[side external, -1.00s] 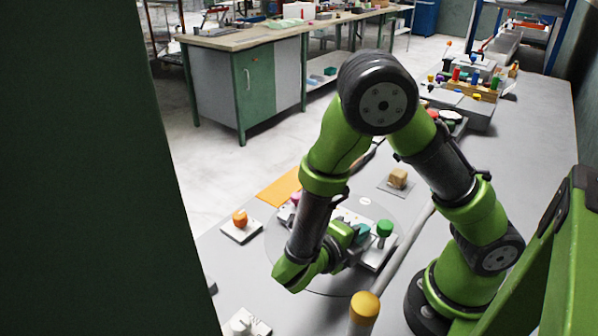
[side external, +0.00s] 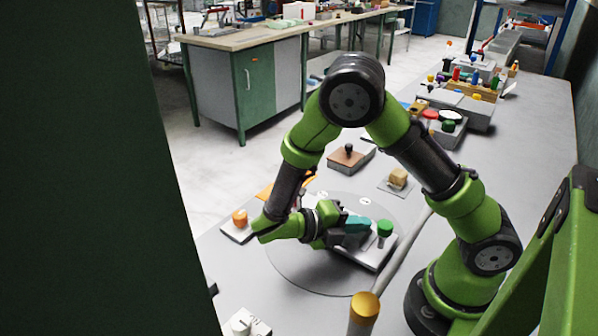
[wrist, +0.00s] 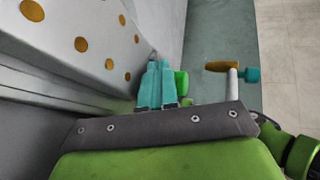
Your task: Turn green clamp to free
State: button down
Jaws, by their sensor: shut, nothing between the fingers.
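The green clamp knob (side external: 385,228) stands on a short post at the right end of a light grey plate (side external: 372,259), in the side external view. A green piece, likely the same knob, shows just right of my fingers in the wrist view (wrist: 181,83). My gripper (side external: 362,225) has teal fingers, which lie together and empty just left of the green knob. The fingers also show shut in the wrist view (wrist: 157,86). I cannot tell whether they touch the knob. The gripper and wrist hide the left part of the plate.
The plate lies on a round grey disc (side external: 300,272). A yellow-capped rod (side external: 365,305) stands in front. In the wrist view, a pale orange-dotted surface (wrist: 65,60) fills the left.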

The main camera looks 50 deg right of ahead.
jog(key=shift+w+d+m+g+y, duration=0.1)
jog(key=shift+d+m+g+y, duration=0.25)
jog(key=shift+m+g, duration=0.25)
jog(key=shift+d, duration=0.25)
jog(key=shift+w, duration=0.1)
dwell(0.3)
